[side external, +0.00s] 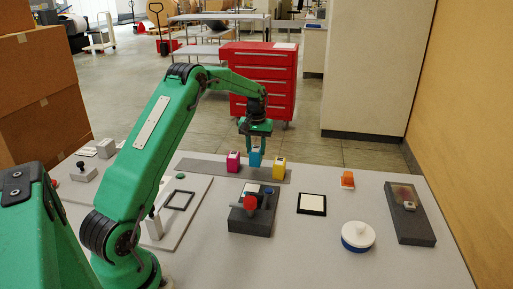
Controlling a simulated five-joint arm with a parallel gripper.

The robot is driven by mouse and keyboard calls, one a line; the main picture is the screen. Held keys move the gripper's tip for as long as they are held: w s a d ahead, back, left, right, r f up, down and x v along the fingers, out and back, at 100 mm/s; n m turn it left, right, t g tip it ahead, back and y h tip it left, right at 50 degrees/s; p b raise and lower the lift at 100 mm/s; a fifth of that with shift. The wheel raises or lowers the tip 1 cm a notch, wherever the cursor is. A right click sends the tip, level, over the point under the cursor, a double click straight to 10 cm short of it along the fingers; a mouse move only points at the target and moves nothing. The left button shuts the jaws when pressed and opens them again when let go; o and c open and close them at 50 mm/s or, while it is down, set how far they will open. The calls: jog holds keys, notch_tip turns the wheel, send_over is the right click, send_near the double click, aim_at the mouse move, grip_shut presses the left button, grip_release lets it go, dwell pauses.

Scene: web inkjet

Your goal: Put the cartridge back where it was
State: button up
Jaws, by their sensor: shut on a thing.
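A cyan cartridge (255,158) is held in my gripper (256,148), which points straight down with its fingers shut on the cartridge's upper part. It is upright, between a magenta cartridge (233,162) on its left and a yellow cartridge (279,168) on its right. Those two stand on a dark grey strip (203,167) along the back of the table. The cyan cartridge looks slightly higher than its neighbours; whether its base touches the strip I cannot tell.
In front of the strip stands a dark block with a red knob (250,203). Right of it are a black-framed pad (312,203), an orange piece (347,179), a round white-and-blue container (357,236) and a dark slab (409,213). A square frame (178,200) lies on the left.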

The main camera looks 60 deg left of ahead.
aim_at(256, 149)
jog(key=shift+f, duration=1.55)
jog(key=o, duration=1)
jog(key=shift+f, duration=0.15)
jog(key=shift+o, duration=0.2)
notch_tip(256, 149, up, 12)
jog(key=shift+r, duration=0.15)
